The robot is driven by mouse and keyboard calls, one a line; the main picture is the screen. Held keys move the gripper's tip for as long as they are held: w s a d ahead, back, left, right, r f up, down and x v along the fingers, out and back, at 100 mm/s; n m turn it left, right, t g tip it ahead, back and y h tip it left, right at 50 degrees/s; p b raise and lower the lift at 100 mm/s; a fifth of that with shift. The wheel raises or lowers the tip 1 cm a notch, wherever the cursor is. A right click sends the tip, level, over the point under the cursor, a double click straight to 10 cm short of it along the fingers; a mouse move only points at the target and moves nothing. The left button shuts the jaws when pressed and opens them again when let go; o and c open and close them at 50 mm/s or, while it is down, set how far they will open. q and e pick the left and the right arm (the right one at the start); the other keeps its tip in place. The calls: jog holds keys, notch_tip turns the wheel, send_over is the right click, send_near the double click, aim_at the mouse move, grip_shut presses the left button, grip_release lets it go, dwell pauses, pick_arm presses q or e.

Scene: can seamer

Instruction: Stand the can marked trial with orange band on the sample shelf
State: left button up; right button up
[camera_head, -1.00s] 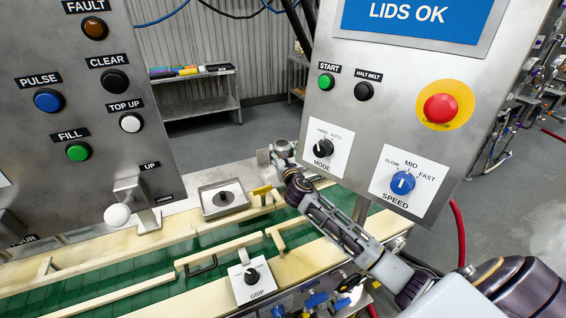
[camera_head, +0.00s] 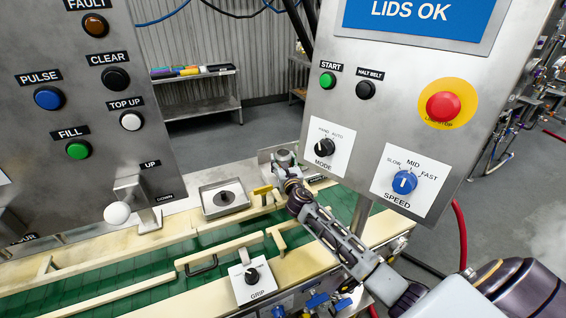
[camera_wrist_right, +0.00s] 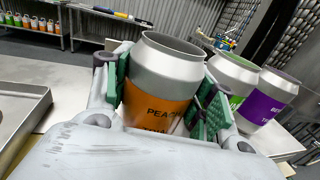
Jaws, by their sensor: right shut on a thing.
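A silver can with an orange band (camera_wrist_right: 160,100) stands in my right gripper in the right wrist view. My right gripper (camera_wrist_right: 165,98) is shut on the can, with green pads at both sides. In the head view the right gripper (camera_head: 287,172) is at the far end of the conveyor, partly hidden by its wrist. A can with a green band (camera_wrist_right: 229,88) and one with a purple band (camera_wrist_right: 267,101) stand to the right. I cannot tell which surface is the sample shelf.
The control panel (camera_head: 375,100) hangs close above my right arm. A metal tray (camera_head: 224,199) sits left of the gripper, beside the green conveyor (camera_head: 120,262) with cream rails.

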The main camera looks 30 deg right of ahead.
jog(key=shift+f, duration=0.1)
jog(key=o, duration=1)
jog(key=shift+s, duration=0.1)
jog(key=shift+b+v, duration=0.8)
jog(key=shift+v, duration=5.1)
jog(key=shift+s, duration=0.1)
